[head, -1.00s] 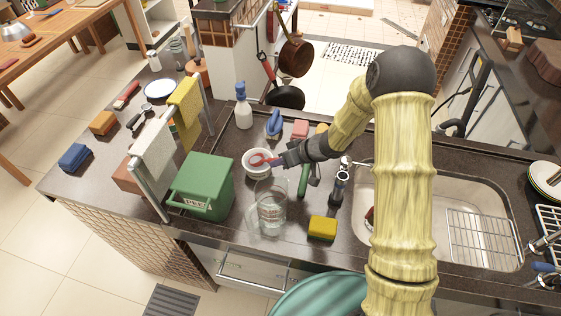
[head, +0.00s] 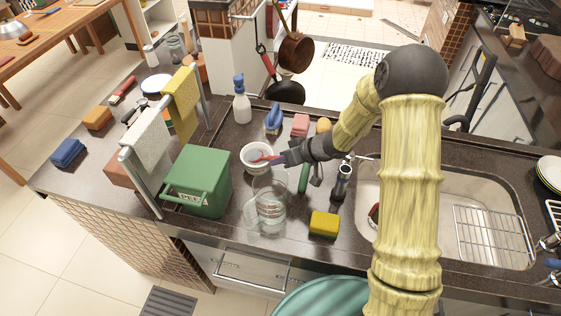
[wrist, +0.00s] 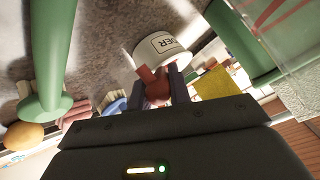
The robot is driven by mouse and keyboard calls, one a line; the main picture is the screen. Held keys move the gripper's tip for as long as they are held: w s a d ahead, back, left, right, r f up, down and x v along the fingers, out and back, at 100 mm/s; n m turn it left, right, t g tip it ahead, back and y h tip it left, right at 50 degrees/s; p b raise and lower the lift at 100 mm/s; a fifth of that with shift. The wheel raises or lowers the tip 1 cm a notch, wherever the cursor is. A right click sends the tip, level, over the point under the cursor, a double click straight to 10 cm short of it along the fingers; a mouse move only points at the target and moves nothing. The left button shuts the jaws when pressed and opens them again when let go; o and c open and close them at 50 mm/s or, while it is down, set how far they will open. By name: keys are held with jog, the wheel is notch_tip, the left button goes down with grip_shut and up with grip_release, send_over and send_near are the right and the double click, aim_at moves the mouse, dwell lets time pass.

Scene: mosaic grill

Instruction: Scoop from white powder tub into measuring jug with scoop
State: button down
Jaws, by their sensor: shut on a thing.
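The white powder tub (head: 247,167) stands on the dark counter behind the jug; the wrist view shows its white wall with a label ending in "DER" (wrist: 152,58). My gripper (head: 284,158) is at the tub's right side, shut on the red handle of the scoop (head: 268,157). The handle also shows between the fingers in the wrist view (wrist: 155,88). The scoop's head end reaches over the tub's opening; its depth and load cannot be told. The clear measuring jug (head: 271,207) stands upright in front of the tub and looks empty.
A green bin (head: 200,182) stands left of the jug, and a yellow sponge (head: 324,224) lies right of it. A green-handled tool (head: 304,178) and a dark upright tool (head: 342,182) are near my gripper. The sink (head: 460,185) is at right.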

jog(key=shift+s+d+f+t+y+b, duration=0.15)
jog(key=shift+f+y+b, duration=0.2)
jog(key=shift+b, duration=1.25)
jog(key=shift+d+f+t+y+b, duration=0.2)
jog(key=shift+y+b, duration=0.15)
jog(key=shift+b, duration=1.2)
jog(key=shift+y, duration=0.4)
jog(key=shift+r+p, duration=2.35)
jog(key=shift+r, duration=0.3)
jog(key=shift+t+y, duration=0.35)
jog(key=shift+y, duration=0.05)
jog(key=shift+s+d+r+p, duration=0.1)
jog(key=shift+r+p, duration=0.6)
jog(key=shift+r, duration=0.5)
jog(key=shift+d+r+p, duration=0.1)
jog(key=shift+r+p, duration=0.6)
jog(key=shift+r, duration=0.45)
